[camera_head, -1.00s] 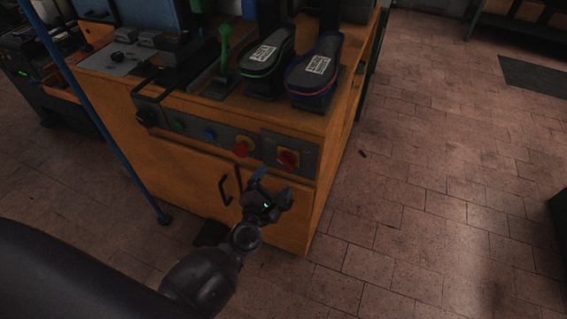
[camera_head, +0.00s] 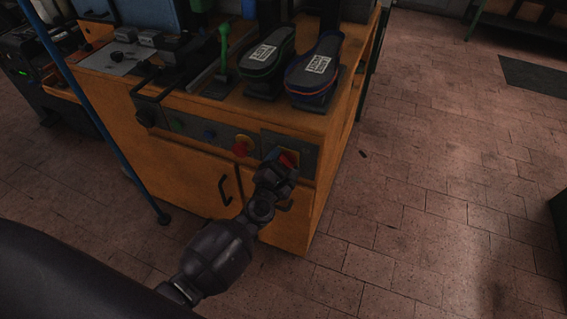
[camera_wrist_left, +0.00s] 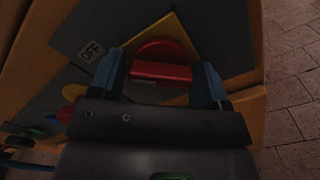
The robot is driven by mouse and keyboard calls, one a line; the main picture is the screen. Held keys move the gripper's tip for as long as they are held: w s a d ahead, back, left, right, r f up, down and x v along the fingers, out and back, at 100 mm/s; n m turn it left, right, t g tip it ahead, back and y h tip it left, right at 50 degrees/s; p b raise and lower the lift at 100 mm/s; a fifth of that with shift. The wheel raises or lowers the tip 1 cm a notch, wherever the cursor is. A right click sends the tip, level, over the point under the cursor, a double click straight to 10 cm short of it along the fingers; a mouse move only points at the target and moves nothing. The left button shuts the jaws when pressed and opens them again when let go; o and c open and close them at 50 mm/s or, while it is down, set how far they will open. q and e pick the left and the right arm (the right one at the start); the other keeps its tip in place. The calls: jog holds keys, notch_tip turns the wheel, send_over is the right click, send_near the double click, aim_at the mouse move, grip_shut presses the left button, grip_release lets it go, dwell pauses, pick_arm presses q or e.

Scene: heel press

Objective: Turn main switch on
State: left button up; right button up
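The main switch (camera_head: 288,158) is a red rotary knob on a yellow plate at the right end of the orange cabinet's front panel. In the left wrist view the red knob (camera_wrist_left: 162,62) sits on a tilted yellow plate, with an "OFF" label (camera_wrist_left: 91,50) at its upper left. My left gripper (camera_head: 279,160) is at the switch and hides part of it. In the wrist view its two blue fingertips (camera_wrist_left: 160,80) stand apart, one on each side of the knob. Contact with the knob cannot be told. My right gripper is not in view.
The panel also carries a red button on yellow (camera_head: 242,146), a blue button (camera_head: 209,135) and a black knob (camera_head: 146,117). Two shoe-shaped forms (camera_head: 313,68) stand on top beside a green lever (camera_head: 224,50). A blue pole (camera_head: 95,105) stands at left.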

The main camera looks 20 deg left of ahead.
pick_arm(q)
jog(key=c, duration=0.6)
